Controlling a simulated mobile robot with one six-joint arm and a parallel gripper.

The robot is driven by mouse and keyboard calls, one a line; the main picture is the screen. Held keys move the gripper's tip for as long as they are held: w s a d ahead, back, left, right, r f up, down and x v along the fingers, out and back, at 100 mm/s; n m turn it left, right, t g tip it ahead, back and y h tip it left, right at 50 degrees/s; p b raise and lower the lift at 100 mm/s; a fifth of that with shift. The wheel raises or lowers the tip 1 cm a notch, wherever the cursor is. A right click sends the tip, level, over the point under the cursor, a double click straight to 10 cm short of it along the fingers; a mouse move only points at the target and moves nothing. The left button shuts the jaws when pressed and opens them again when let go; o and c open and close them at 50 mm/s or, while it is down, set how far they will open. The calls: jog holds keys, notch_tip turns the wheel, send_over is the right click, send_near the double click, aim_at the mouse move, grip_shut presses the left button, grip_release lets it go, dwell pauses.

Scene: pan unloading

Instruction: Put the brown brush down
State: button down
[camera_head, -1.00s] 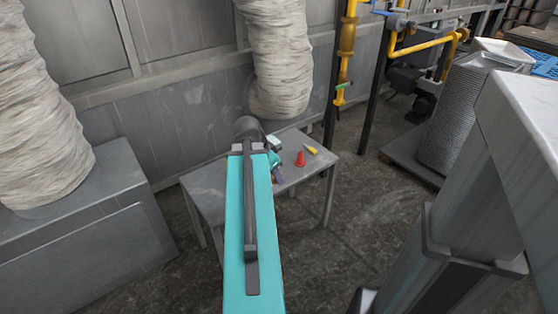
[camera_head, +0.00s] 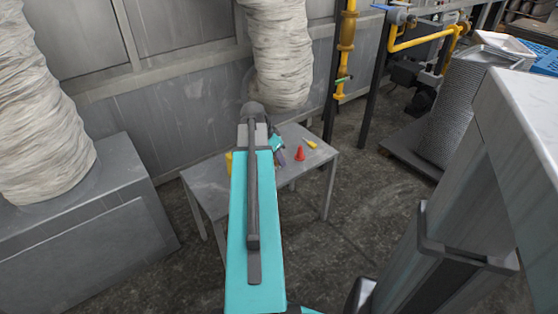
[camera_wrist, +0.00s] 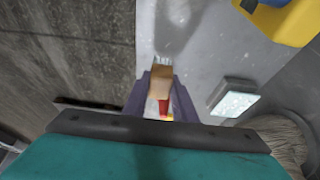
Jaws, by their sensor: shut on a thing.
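The brown brush (camera_wrist: 162,72) shows in the wrist view as a brown block with pale bristles at its far end. My gripper (camera_wrist: 160,90) has its two purple fingers shut on it. A small red and yellow patch shows between the fingers. The brush is over the grey table (camera_wrist: 205,55), near the table's left edge; I cannot tell whether it touches the top.
A yellow and blue thing (camera_wrist: 285,18) and a pale block (camera_wrist: 233,97) lie right in the wrist view. A wrapped duct (camera_head: 280,60) hangs behind.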

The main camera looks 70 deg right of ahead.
jog(key=shift+w+d+f+b, duration=0.1)
jog(key=shift+w+d, duration=0.05)
jog(key=shift+d, duration=0.55)
jog(key=shift+w+d+f+b, duration=0.1)
jog(key=shift+w+d, duration=0.1)
jog(key=shift+d, duration=0.55)
jog(key=shift+w+d+b, duration=0.1)
jog(key=shift+w+d, duration=0.05)
jog(key=shift+d, duration=0.55)
jog(key=shift+f+b, duration=0.6)
jog(key=shift+f, duration=1.15)
jog(key=shift+f, duration=0.1)
jog(key=c, duration=1.5)
grip_release()
jog(key=shift+o, duration=0.2)
jog(key=p+v, duration=0.2)
jog(key=v, duration=1)
jog(key=shift+a+p, duration=0.15)
jog(key=shift+p, duration=0.15)
